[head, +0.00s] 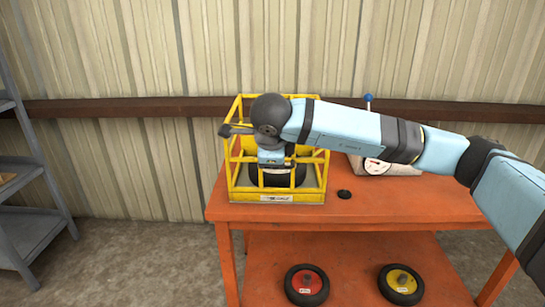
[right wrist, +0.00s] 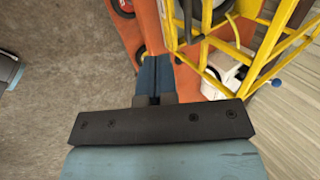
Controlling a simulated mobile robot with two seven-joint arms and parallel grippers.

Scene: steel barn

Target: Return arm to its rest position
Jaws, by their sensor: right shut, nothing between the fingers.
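My right arm comes in from the right in the head view and reaches across to the yellow cage-like crate (head: 313,190). Its dark round wrist shows before the crate's upper part, and my right gripper (head: 271,160) points down below it. In the right wrist view my right gripper (right wrist: 153,75) has its blue fingers shut together with nothing between them. The yellow crate (right wrist: 250,50) stands to their right there. A black wheel (head: 275,180) sits inside the crate, partly hidden by bars and the gripper. My left gripper is not in view.
The crate stands on an orange table (head: 390,205). A small black disc (head: 344,194) and a white gauge device (head: 375,166) with a blue-knobbed lever are right of it. A red-hubbed wheel (head: 307,284) and a yellow-hubbed wheel (head: 401,284) lie on the lower shelf. Grey shelving (head: 35,220) stands left.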

